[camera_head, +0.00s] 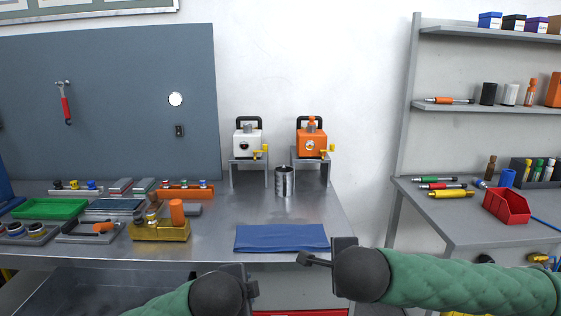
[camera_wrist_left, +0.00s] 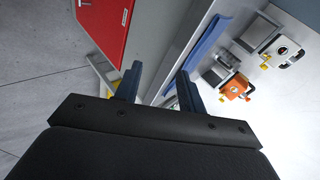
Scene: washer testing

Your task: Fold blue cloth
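The blue cloth (camera_head: 282,238) lies flat as a long rectangle near the front edge of the metal table. Part of it also shows in the left wrist view (camera_wrist_left: 207,42), beyond the fingers. My left gripper (camera_head: 252,290) is in front of the table edge, below the cloth in the head view. In the left wrist view its two fingers (camera_wrist_left: 160,84) stand apart with nothing between them. My right gripper (camera_head: 304,258) is just in front of the cloth's right end, apart from the left one. Its finger gap cannot be made out.
A steel cup (camera_head: 284,182) stands behind the cloth, with a white device (camera_head: 248,143) and an orange device (camera_head: 312,143) on stands farther back. The table (camera_head: 230,212) is clear around the cloth.

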